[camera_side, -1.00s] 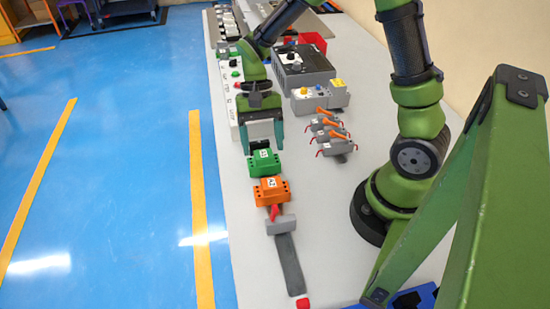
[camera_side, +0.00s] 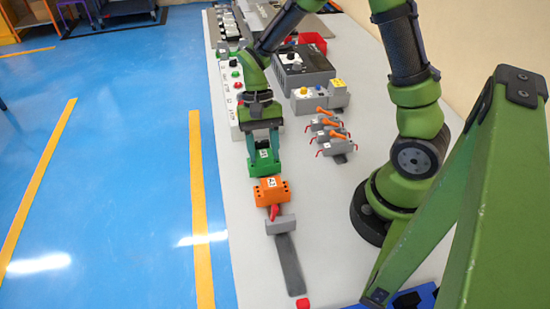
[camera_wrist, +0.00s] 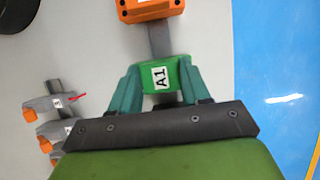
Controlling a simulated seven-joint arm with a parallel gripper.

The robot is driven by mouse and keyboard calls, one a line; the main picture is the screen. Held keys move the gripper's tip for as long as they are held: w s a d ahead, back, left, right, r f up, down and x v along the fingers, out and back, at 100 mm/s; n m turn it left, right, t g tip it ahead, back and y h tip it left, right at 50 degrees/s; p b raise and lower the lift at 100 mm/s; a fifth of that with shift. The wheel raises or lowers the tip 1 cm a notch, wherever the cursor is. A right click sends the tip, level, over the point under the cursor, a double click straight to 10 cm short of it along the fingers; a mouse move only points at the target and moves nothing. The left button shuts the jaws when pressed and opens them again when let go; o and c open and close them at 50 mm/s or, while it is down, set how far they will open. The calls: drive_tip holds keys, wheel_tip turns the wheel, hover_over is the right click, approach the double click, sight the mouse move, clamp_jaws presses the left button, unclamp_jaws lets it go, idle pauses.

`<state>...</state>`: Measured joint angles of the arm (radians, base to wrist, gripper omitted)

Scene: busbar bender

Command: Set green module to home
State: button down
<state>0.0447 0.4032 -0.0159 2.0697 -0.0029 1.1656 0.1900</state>
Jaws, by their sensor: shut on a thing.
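The green module (camera_side: 262,166) sits on the grey rail (camera_side: 288,265), just behind the orange module (camera_side: 271,190) in the side view. In the wrist view the green module (camera_wrist: 158,78) carries a white label reading A1. My gripper (camera_side: 264,150) is shut on the green module, with one teal finger on each side of it; the fingers also show in the wrist view (camera_wrist: 158,90). The orange module (camera_wrist: 150,8) is close to the green one, with a short stretch of bare rail (camera_wrist: 160,40) between them in the wrist view.
A grey block with a red lever (camera_side: 280,224) sits on the rail in front of the orange module. Several grey clamps with orange handles (camera_side: 333,135) stand to the right. A white control box (camera_side: 233,95) lies behind on the left. The table's left edge is close.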

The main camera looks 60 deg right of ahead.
drive_tip(key=shift+w+d, duration=1.45)
drive_tip(key=shift+w, duration=0.1)
drive_tip(key=c, duration=0.5)
unclamp_jaws()
drive_tip(key=shift+r, duration=0.1)
drive_tip(key=v, duration=1.6)
drive_tip(key=shift+d+r, duration=0.1)
drive_tip(key=shift+r, duration=0.25)
